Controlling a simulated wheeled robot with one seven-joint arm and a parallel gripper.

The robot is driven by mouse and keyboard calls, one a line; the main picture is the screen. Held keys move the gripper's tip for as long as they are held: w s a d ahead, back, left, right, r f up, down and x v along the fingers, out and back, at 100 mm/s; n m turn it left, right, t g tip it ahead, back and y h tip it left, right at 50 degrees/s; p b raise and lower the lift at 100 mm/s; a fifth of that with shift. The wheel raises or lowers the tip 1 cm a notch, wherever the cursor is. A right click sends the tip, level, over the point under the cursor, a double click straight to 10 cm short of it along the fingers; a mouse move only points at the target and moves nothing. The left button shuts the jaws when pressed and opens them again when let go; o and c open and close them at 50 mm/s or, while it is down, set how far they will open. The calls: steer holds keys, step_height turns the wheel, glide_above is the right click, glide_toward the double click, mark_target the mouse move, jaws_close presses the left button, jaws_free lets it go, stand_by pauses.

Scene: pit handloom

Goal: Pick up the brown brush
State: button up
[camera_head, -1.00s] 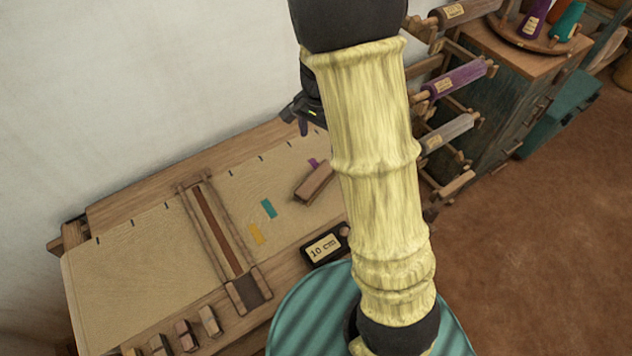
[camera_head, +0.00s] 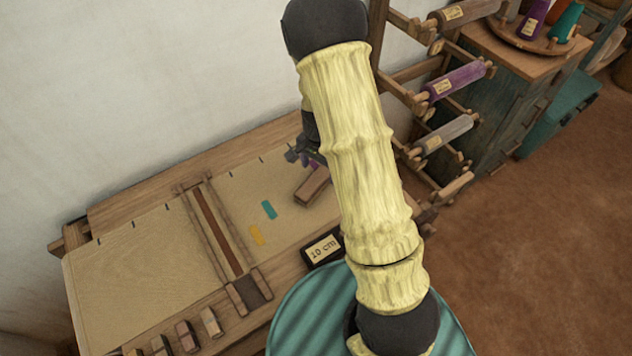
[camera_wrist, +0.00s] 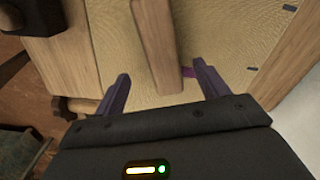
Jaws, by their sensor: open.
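The brown brush, seen as a long wooden block (camera_head: 312,185), lies on the tan cloth of the loom near the right side. In the wrist view its wooden body (camera_wrist: 156,40) runs from the top edge down to between the fingers. My gripper (camera_wrist: 162,74) is open, with one dark purple finger on each side of the brush's near end. The gripper appears above the cloth; I cannot tell its height exactly. In the head view my gripper (camera_head: 308,160) is partly hidden behind my arm, just beyond the brush.
A teal patch (camera_head: 269,209) and a yellow patch (camera_head: 257,235) lie on the cloth. Several small wooden blocks (camera_head: 187,336) line the front left. A rack with yarn rolls (camera_head: 455,80) stands to the right.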

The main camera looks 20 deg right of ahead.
mark_target(316, 179)
steer(key=shift+f, duration=0.2)
steer(key=shift+s+a+f, duration=0.15)
steer(key=shift+a+f, duration=0.05)
steer(key=shift+f, duration=0.2)
steer(key=shift+a+f+p, duration=0.15)
steer(key=shift+f+p, duration=0.15)
steer(key=shift+f, duration=0.8)
steer(key=shift+a+f+p, duration=0.1)
steer(key=shift+f+p, duration=0.15)
steer(key=shift+f, duration=0.8)
steer(key=c, duration=1.1)
